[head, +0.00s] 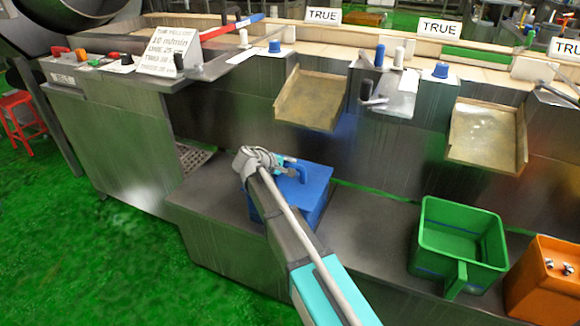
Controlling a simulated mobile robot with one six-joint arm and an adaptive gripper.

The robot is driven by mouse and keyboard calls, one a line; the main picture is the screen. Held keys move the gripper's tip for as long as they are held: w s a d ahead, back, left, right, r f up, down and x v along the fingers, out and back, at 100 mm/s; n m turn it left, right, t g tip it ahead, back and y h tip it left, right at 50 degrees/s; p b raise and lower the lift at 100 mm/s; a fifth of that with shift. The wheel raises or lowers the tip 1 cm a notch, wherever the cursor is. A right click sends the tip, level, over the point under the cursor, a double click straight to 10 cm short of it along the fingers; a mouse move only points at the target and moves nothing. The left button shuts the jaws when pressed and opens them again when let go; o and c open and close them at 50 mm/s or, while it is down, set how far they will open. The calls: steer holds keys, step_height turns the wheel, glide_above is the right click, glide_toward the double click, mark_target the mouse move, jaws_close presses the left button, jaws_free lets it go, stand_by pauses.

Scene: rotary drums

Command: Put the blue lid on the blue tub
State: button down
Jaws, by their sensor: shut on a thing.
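The blue tub (314,205) stands on the low metal ledge in the middle of the head view. The blue lid (312,178), with a raised handle, shows at the top of the tub, level or nearly so. I cannot tell whether it rests fully on the rim or is slightly above it. My gripper (287,166) is at the lid's handle, at the left of the lid, and is shut on it. The fingertips are small and partly hidden. My arm covers the tub's left side.
On the same ledge to the right stand an open, empty green tub (427,268) and an orange container (541,292). Metal chutes (312,98) jut out above the ledge, behind the blue tub. The ledge left of the blue tub is clear.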

steer(key=shift+f, duration=0.1)
stand_by(0.3)
steer(key=shift+c, duration=1.9)
jaws_free()
